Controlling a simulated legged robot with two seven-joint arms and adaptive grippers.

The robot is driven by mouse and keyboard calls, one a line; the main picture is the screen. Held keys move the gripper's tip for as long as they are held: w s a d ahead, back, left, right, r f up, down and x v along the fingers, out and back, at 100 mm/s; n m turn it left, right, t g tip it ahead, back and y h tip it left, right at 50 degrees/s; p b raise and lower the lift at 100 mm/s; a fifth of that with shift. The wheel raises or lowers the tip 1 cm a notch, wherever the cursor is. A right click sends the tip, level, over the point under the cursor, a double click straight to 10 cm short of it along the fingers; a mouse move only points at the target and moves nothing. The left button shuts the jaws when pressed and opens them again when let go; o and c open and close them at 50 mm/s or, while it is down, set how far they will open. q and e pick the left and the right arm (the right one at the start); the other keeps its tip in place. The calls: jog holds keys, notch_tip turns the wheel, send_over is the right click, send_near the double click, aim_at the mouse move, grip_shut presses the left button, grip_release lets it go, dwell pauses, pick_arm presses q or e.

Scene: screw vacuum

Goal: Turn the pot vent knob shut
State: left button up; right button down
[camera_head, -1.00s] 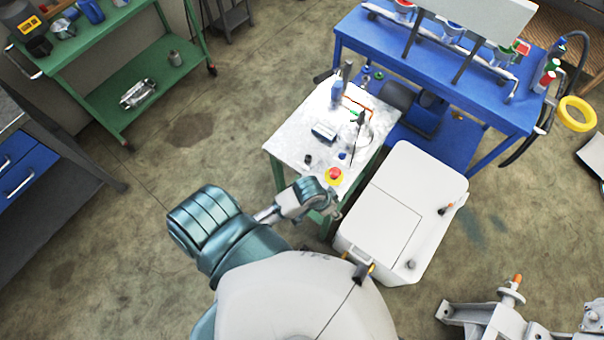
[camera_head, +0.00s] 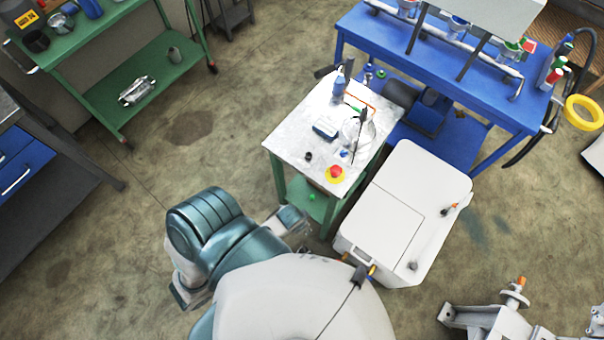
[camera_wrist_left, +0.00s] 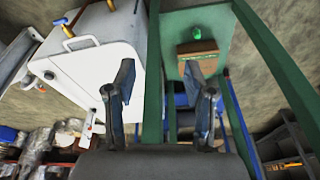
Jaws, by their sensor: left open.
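A clear round vessel (camera_head: 358,130), which looks like the pot, stands on the right part of the small white-topped table (camera_head: 297,146). Its vent knob is too small to tell; a small blue piece (camera_head: 343,154) lies near its front. My left arm (camera_head: 280,226) is low, in front of and below the table's near edge, apart from the vessel. My left gripper (camera_wrist_left: 163,92) shows in the left wrist view with two dark fingers spread and nothing between them. The head view does not show its fingertips clearly. My right gripper is not in view.
A red-and-yellow button (camera_head: 335,173) sits at the table's near corner. A white cabinet (camera_head: 385,222) stands close on the right; a blue bench (camera_head: 440,75) is behind. A green cart (camera_head: 105,62) is far left. Open floor lies left of the table.

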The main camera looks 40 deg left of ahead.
pick_arm(q)
jog(key=shift+s+f, duration=0.1)
jog(key=shift+f, duration=0.6)
